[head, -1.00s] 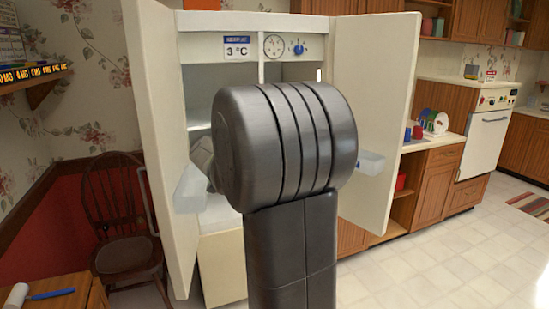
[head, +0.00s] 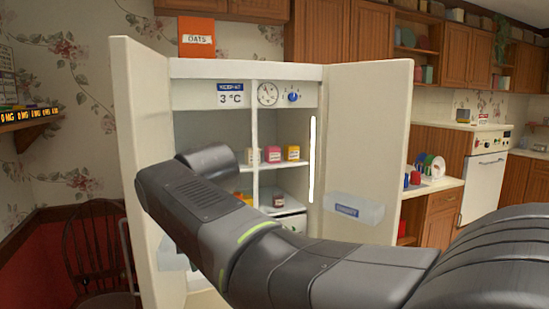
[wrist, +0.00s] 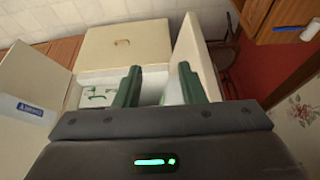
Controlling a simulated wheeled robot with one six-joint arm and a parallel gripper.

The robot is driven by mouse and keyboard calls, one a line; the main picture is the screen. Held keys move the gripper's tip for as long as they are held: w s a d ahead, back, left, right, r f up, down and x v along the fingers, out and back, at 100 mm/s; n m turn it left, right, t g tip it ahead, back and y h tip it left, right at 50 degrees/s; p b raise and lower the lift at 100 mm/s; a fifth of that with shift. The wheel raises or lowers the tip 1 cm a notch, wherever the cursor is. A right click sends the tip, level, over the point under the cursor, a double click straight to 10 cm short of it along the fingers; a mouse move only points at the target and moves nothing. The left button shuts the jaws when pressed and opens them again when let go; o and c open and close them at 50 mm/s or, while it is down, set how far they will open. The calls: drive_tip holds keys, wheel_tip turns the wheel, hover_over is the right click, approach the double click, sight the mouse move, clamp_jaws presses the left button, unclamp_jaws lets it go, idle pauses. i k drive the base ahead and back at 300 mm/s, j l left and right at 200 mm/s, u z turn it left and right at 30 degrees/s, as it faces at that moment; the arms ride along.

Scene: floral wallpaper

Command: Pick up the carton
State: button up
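No item is clearly identifiable as the carton. A white item with green markings (wrist: 97,95) lies beyond my fingers at left in the wrist view and may be it; its shape is partly cut off. My gripper (wrist: 158,78) shows two green fingers apart, with a pale gap between them and nothing clearly held. In the head view my arm crosses in front of the open fridge (head: 190,68), and my gripper is hidden there. An orange box marked OATS (head: 196,38) stands on the fridge top.
The fridge's left door (head: 140,150) and right door (head: 365,120) stand open. A labelled bin (head: 354,208) is on the right door. Several small packs (head: 272,154) and a jar (head: 279,199) stand on shelves. A chair (head: 90,240) is at left.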

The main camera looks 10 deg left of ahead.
sight(249, 150)
drive_tip(key=i+j, duration=0.1)
drive_tip(key=i, duration=0.85)
drive_tip(key=i+j, duration=0.15)
drive_tip(key=i, duration=0.8)
drive_tip(key=i+j, duration=0.1)
drive_tip(key=i, duration=0.85)
